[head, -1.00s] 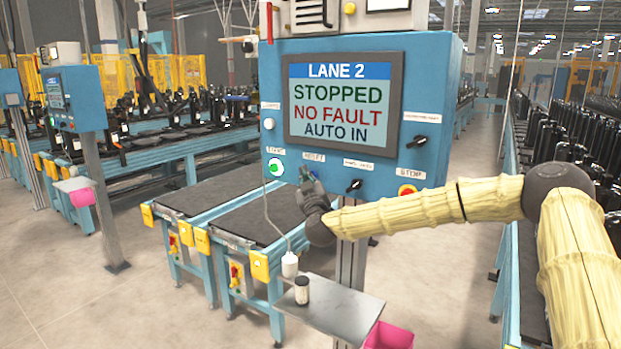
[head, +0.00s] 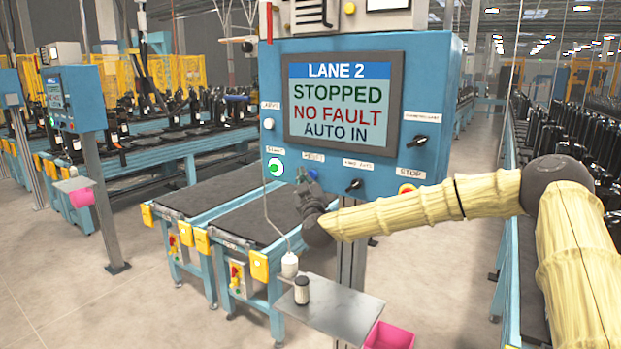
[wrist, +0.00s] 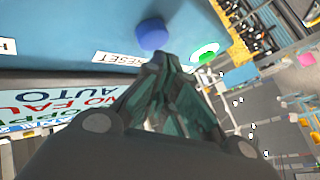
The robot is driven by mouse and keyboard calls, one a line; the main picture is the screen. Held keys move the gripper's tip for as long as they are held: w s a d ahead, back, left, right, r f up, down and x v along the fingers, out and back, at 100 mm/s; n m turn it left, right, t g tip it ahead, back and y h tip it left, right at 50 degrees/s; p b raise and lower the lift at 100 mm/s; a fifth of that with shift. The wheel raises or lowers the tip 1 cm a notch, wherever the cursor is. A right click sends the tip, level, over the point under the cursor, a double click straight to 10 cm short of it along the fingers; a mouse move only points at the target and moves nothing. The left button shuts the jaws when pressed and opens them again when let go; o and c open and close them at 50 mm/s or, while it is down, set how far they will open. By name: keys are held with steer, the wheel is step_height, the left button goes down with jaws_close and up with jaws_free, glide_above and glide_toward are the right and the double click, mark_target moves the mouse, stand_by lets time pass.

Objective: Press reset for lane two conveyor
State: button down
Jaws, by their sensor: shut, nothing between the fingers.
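The blue control panel (head: 375,180) carries a screen (head: 340,100) reading LANE 2, STOPPED, NO FAULT, AUTO IN. In the wrist view a round blue button (wrist: 152,35) sits beside the RESET label (wrist: 122,57). In the head view the blue button is mostly hidden behind my gripper (head: 306,180). My gripper is shut and empty, in front of the panel's lower left. In the wrist view its fingertips (wrist: 160,62) are close to the blue button's edge; I cannot tell whether they touch it.
A lit green button (head: 275,167) is just left of my gripper. A black selector (head: 354,185) and the STOP button (head: 407,188) are to its right. A small shelf (head: 340,318) with a cup (head: 301,290) and a pink bin (head: 389,337) stand below. Conveyors (head: 215,190) lie behind.

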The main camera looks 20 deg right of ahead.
steer(key=shift+s+a, duration=0.1)
stand_by(0.3)
steer(key=s+a, duration=0.1)
steer(key=a, duration=0.1)
steer(key=s+a, duration=0.2)
stand_by(0.5)
stand_by(0.5)
